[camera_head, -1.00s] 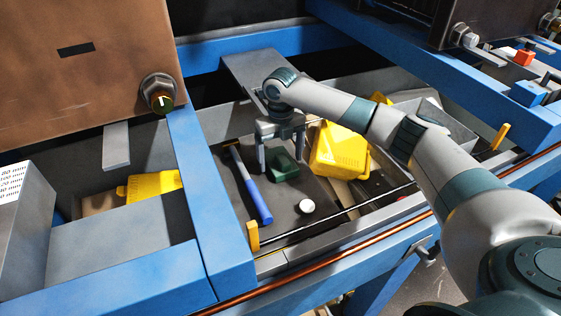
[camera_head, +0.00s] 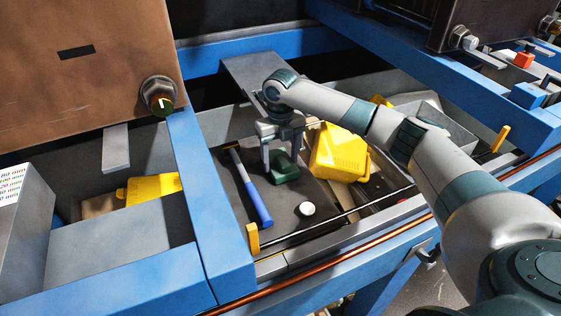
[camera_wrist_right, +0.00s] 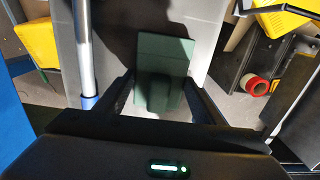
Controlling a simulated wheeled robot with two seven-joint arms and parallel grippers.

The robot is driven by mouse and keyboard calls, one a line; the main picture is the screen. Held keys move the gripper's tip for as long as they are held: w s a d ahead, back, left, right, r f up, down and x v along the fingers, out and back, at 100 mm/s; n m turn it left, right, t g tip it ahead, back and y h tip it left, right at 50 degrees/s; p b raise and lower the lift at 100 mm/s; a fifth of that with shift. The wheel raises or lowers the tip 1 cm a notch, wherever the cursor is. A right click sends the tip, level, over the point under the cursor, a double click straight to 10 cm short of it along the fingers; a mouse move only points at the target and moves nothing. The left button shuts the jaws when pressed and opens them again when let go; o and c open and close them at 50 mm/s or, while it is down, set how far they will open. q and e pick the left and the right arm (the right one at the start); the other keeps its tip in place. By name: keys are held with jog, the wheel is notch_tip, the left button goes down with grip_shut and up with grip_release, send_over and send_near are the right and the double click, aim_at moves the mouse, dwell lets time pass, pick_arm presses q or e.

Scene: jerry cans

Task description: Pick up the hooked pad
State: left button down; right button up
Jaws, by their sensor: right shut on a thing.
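The hooked pad appears to be the dark green block (camera_head: 286,173) lying on the dark floor of the bay in the head view. In the right wrist view its flat green face (camera_wrist_right: 165,50) lies between my fingers, and its near end is in shadow. My right gripper (camera_head: 281,158) reaches down over it from above, with its fingers shut on it. The pad still looks low, at the bay floor; I cannot tell whether it touches it. My left gripper is not in view.
A hammer with a blue handle (camera_head: 256,196) lies just left of the pad. A yellow jerry can (camera_head: 338,152) stands close on the right. A small white round thing (camera_head: 307,209) lies in front. Blue beams (camera_head: 210,200) and a thin dark rod (camera_head: 340,214) border the bay.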

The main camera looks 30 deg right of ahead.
aim_at(281, 157)
jog(key=shift+r+b, duration=0.45)
jog(key=shift+r, duration=0.2)
notch_tip(281, 157, up, 2)
jog(key=shift+s+r+b, duration=0.1)
jog(key=shift+r+b, duration=0.15)
jog(key=shift+b, duration=0.35)
jog(key=s+d+r+b, duration=0.3)
jog(key=s+r, duration=0.4)
jog(key=s, duration=0.4)
jog(key=shift+d, duration=0.4)
jog(key=shift+f, duration=0.1)
